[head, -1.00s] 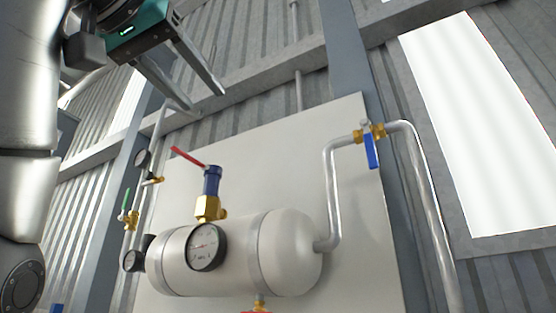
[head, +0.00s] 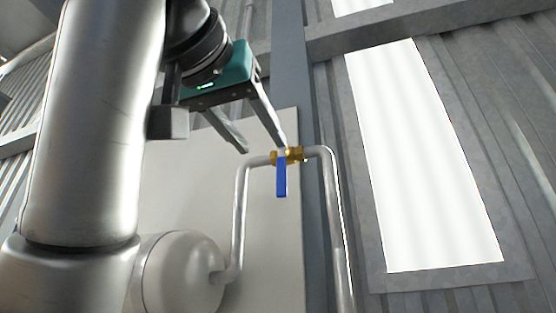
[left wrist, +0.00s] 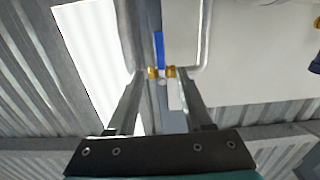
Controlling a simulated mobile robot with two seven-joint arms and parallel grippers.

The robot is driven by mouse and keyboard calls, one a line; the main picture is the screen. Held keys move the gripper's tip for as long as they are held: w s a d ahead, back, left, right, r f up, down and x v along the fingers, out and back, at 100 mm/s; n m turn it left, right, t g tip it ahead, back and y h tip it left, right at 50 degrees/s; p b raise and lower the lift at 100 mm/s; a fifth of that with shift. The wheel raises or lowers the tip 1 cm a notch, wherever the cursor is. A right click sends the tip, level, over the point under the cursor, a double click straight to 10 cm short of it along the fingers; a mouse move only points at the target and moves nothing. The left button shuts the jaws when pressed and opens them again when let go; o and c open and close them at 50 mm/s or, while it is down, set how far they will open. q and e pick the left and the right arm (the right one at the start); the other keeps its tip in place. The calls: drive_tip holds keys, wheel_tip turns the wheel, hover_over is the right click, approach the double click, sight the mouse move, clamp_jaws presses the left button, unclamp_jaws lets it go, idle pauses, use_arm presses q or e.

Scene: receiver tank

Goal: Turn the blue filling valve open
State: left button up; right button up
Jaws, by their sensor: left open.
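My left gripper (head: 265,147) is open and empty. Its fingers point towards the valve, one fingertip appearing close to the brass body; I cannot tell whether they touch. In the left wrist view the blue handle (left wrist: 159,50) and brass fittings (left wrist: 171,72) lie between the open fingers (left wrist: 162,74), beyond the fingertips. My right gripper is not in view.
The white tank (head: 185,275) sits at lower left, partly hidden by my left arm. A grey pipe (head: 335,220) runs down right of the valve. A pale backboard (head: 270,240) stands behind. A bright window (head: 420,150) is at the right.

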sight(280, 171)
use_arm(q)
drive_tip(key=p+x, duration=0.3)
drive_tip(key=x, duration=0.5)
drive_tip(key=shift+w+d+f+p, duration=0.1)
drive_tip(key=shift+w+d+p, duration=0.05)
drive_tip(key=shift+w+p, duration=0.25)
clamp_jaws()
idle(1.0)
